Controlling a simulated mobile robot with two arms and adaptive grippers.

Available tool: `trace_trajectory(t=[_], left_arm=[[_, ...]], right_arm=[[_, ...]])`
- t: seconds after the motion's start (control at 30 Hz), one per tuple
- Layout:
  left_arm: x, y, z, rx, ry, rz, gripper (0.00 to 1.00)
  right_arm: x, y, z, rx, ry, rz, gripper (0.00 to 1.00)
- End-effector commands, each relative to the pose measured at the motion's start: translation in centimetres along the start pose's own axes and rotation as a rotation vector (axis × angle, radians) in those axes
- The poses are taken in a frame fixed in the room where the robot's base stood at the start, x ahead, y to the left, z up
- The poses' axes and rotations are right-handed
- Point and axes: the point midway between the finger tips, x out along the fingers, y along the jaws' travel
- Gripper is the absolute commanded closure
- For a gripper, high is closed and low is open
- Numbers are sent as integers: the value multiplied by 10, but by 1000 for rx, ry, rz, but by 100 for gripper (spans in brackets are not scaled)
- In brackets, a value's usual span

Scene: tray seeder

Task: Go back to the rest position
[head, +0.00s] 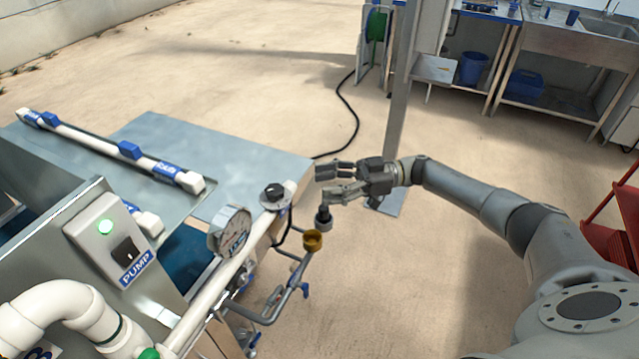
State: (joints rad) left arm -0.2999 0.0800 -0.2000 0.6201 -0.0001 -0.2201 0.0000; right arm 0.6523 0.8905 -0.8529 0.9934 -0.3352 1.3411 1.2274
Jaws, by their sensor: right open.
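My right gripper (325,183) is open. Its arm comes in from the right, and the fingers point left, near the right edge of the grey metal table. In the picture the lower finger is just above a dark fitting with a grey collar (323,222); I cannot tell whether they touch. Nothing shows between the fingers. My left gripper is not in view.
The seeder's pump box (105,240) with a lit green button, a pressure gauge (231,232), a black knob (274,193) and a brass cup (312,240) lie left of and below the gripper. A grey post (400,110) stands behind it. Open floor lies beyond.

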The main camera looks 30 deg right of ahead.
Motion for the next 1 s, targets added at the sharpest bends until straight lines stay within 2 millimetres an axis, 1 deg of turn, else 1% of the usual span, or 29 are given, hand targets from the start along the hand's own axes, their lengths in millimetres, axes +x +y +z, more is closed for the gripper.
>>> trace_trajectory(t=[0.43, 0.5, 0.57, 0.67, 0.7, 0.73, 0.77, 0.8, 0.87, 0.9, 0.97, 1.0], left_arm=[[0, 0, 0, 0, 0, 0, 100], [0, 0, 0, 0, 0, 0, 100], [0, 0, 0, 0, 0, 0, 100], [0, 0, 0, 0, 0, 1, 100], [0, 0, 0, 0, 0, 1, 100], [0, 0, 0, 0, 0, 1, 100], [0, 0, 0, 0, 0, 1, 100], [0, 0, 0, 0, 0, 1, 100], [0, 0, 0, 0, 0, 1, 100], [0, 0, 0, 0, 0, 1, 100], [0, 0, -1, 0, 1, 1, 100], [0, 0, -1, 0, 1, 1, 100]], right_arm=[[1, 1, 2, 0, 1, 6, 42], [5, 4, 12, -3, 8, 40, 42], [11, 10, 29, -7, 17, 101, 42], [20, 24, 78, -12, 17, 278, 42], [22, 28, 106, -8, 2, 368, 42], [22, 29, 129, -1, -17, 439, 42], [20, 29, 152, 8, -42, 508, 42], [16, 27, 183, 23, -81, 592, 42], [8, 18, 226, 51, -151, 701, 42], [2, 8, 255, 73, -203, 762, 42], [-8, -10, 296, 112, -287, 841, 42], [-14, -25, 322, 140, -344, 883, 42]])
